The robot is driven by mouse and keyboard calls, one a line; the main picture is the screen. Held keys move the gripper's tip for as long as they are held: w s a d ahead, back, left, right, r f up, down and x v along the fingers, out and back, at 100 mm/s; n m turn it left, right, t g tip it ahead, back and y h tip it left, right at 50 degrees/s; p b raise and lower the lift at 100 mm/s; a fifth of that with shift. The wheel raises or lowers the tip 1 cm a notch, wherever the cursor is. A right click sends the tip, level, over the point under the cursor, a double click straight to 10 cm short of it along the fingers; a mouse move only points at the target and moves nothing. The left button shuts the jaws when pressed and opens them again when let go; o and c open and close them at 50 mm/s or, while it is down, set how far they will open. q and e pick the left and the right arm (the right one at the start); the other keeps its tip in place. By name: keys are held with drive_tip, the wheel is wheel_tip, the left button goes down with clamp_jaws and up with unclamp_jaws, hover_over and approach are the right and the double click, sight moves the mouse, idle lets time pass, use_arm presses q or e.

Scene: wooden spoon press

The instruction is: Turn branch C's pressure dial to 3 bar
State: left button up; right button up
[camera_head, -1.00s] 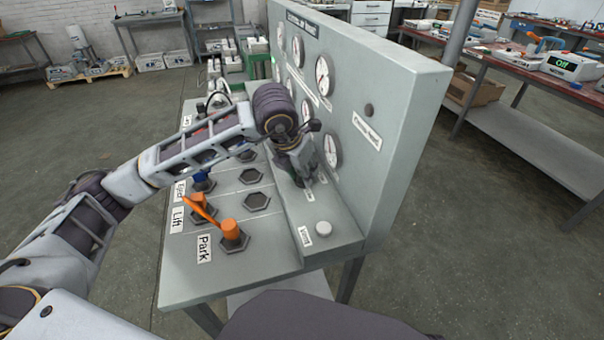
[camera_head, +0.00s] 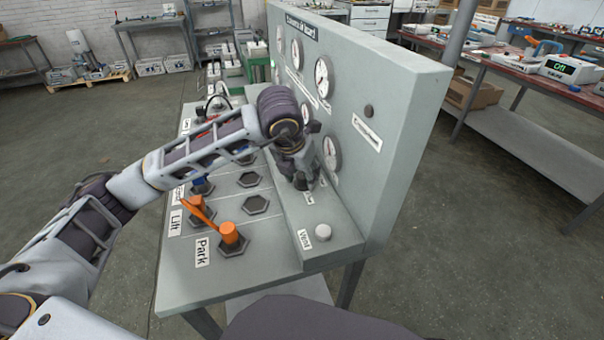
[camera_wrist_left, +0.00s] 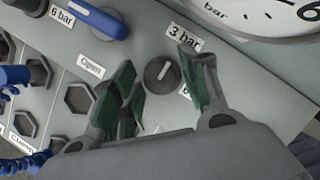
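The pressure dial (camera_wrist_left: 162,73) is a dark round knob with a white pointer line, set on the grey panel ledge. A "3 bar" label (camera_wrist_left: 185,38) lies above it, and a partly hidden label starting with 6 lies below right. The pointer slants up; I cannot tell its exact setting. My left gripper (camera_wrist_left: 158,65) is open, its green-padded fingers on either side of the dial, apart from it in the picture. In the head view my left gripper (camera_head: 301,178) is low over the ledge and hides the dial. No branch letter is readable. My right gripper is out of view.
A white gauge (camera_head: 332,153) on the upright panel (camera_head: 400,130) stands close behind the gripper. A white Vent button (camera_head: 323,232) is nearer on the ledge. A blue lever (camera_wrist_left: 97,20) is beside the dial.

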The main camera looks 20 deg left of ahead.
use_arm(q)
drive_tip(key=shift+r, duration=0.1)
idle(0.3)
drive_tip(key=shift+v, duration=5.9)
drive_tip(key=shift+r, duration=0.15)
